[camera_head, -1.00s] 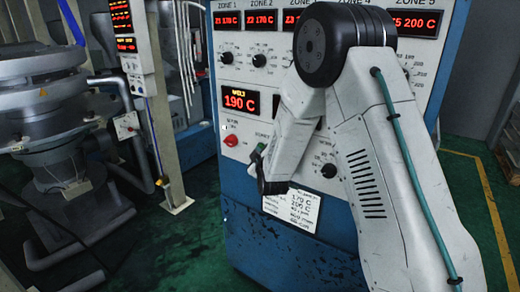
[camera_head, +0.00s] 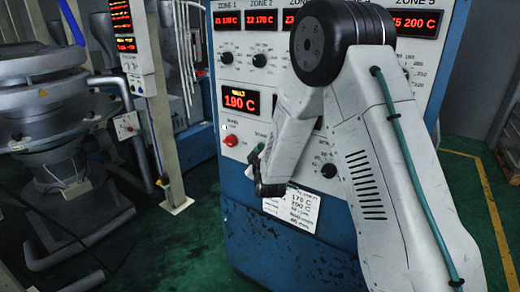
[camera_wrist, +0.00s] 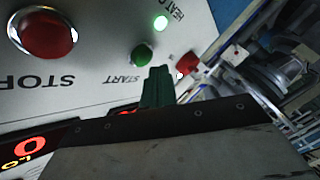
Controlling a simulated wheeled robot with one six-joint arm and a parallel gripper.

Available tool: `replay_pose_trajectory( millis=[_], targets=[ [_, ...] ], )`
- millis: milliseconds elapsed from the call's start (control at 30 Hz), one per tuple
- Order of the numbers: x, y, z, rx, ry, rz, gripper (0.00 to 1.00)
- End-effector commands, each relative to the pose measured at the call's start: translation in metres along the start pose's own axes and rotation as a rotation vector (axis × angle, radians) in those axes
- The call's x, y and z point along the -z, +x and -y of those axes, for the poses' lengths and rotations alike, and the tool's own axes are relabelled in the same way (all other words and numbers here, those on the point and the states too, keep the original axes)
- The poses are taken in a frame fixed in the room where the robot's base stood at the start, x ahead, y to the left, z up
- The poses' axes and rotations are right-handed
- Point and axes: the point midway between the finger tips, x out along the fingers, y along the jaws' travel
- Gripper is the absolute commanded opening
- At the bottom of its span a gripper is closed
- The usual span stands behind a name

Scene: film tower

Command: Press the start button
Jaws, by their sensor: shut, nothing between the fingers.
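The green start button (camera_wrist: 141,55) is on the pale panel in the wrist view, next to an upside-down START label. My gripper (camera_wrist: 158,72) is shut and empty, its dark green fingertips just beside the button's lower right side in the picture. I cannot tell whether they touch it. In the head view my gripper (camera_head: 257,151) is in front of the lower part of the control panel, partly seen past my arm. The start button cannot be made out there.
A large red stop button (camera_wrist: 42,32) lies left of the start button in the wrist view. A lit green lamp (camera_wrist: 160,22) and a small red part (camera_wrist: 187,63) are close by. A paper sheet (camera_head: 297,210) hangs below on the blue cabinet (camera_head: 290,250).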

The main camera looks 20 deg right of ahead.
Motion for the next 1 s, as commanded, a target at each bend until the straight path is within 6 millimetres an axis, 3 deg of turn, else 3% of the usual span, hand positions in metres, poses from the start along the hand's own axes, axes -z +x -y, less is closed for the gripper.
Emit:
replay_pose_trajectory(
  millis=[267,700,1000],
  targets=[
    [0.005,-0.005,0.005,0.002,0.000,-0.002,0.00],
    [0.025,-0.034,0.025,0.001,0.000,-0.001,0.00],
    [0.025,-0.035,0.025,0.000,0.000,0.000,0.00]
  ],
)
